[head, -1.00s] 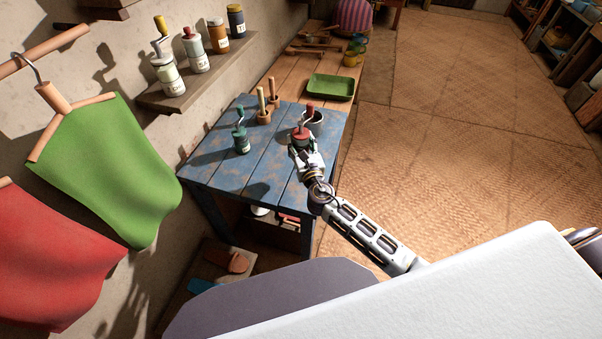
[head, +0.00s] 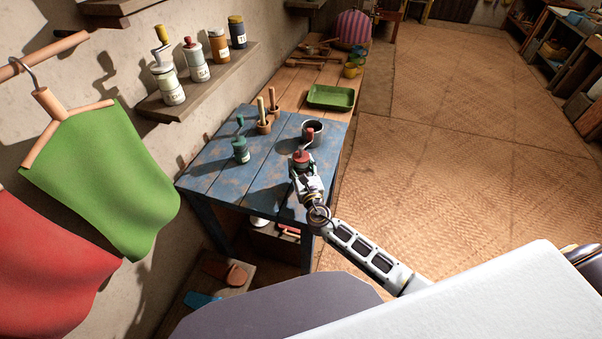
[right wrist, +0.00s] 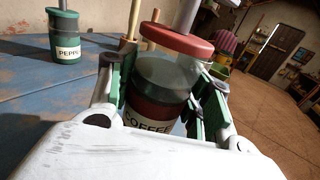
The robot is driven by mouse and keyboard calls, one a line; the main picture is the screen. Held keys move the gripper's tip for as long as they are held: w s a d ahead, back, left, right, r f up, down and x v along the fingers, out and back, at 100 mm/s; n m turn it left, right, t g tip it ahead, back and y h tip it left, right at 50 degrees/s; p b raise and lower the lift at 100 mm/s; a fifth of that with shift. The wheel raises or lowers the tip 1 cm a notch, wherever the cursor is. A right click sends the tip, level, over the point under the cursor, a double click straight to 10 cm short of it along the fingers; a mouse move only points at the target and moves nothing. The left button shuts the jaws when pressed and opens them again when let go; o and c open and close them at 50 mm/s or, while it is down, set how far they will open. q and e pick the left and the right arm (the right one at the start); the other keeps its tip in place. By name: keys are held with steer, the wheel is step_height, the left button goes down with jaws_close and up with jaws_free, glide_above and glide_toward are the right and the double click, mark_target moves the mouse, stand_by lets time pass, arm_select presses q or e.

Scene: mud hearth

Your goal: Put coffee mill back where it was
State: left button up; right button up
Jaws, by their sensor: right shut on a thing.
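The coffee mill (head: 302,158) has a red lid, a clear upper part and a crank with a red knob. In the right wrist view the mill (right wrist: 157,100) shows dark red contents and a label reading "COFFEE". My right gripper (head: 303,172) is shut around its body; the fingers press on both sides in the right wrist view (right wrist: 160,98). The mill is upright or slightly tilted, over the right near part of the blue table (head: 215,175). Its base is hidden, so I cannot tell if it touches the table. My left gripper is not in view.
A green mill (head: 240,152), labelled "PEPP…" in the wrist view, stands left on the table. Behind are wooden mortars with pestles (head: 263,126) and a dark bowl (head: 313,127). A wall shelf (head: 205,85) holds two mills and two jars. A green tray (head: 330,96) lies beyond.

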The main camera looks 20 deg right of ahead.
mark_target(301, 173)
steer(key=shift+f+b, duration=0.5)
steer(key=shift+f, duration=1.35)
steer(key=shift+f, duration=0.1)
steer(key=o, duration=1.1)
steer(key=shift+s, duration=0.2)
steer(key=shift+s+a+b, duration=0.15)
steer(key=shift+s+b, duration=0.15)
steer(key=shift+s, duration=2.65)
steer(key=shift+s+a+b, duration=0.1)
steer(key=shift+s+b, duration=0.15)
steer(key=shift+s, duration=2.65)
